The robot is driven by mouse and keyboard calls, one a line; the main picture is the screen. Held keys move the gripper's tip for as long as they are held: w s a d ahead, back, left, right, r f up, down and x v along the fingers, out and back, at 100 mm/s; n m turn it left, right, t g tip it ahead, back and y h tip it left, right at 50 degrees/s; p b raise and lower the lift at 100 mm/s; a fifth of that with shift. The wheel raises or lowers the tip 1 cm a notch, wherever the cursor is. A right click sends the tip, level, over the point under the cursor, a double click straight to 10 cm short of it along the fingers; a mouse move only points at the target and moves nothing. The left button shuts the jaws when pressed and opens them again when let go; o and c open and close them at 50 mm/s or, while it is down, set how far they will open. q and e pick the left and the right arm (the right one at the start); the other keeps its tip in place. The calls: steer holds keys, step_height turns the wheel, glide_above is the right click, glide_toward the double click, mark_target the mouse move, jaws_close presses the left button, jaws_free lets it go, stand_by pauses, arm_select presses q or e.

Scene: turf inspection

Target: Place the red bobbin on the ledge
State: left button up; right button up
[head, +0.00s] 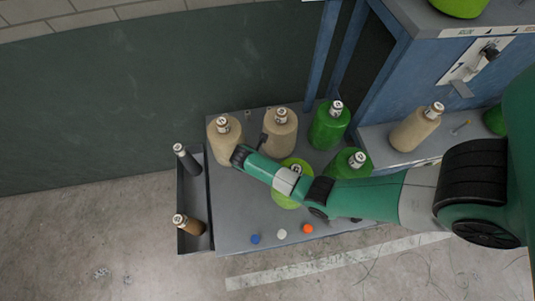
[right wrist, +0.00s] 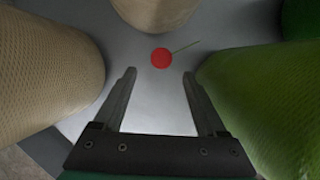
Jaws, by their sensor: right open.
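A small round red piece (right wrist: 161,58) with a thin pale stick or thread beside it lies on a grey surface in the right wrist view; it may be the red bobbin. It is not clearly visible in the head view, where my arm covers part of the table. My right gripper (right wrist: 159,76) is open and empty, its two fingers apart with the red piece just beyond the tips. In the head view my right arm reaches in over the table. A grey ledge (head: 377,137) projects from the blue cabinet at right. My left gripper is not in view.
Tan cones (head: 280,140) and green cones (head: 329,128) crowd around the right gripper. Blue (head: 255,239), white (head: 282,234) and orange-red (head: 308,228) discs lie near the table's front edge. A dark side tray (head: 191,243) holds two spools. A tan cone (head: 414,130) stands on the ledge.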

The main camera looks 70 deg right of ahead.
steer(key=b+x, duration=0.1)
steer(key=x, duration=0.1)
steer(key=b+x, duration=0.1)
steer(key=x, duration=0.2)
steer(key=shift+s+d, duration=0.2)
steer(key=shift+d, duration=0.15)
steer(key=shift+r, duration=0.1)
jaws_close()
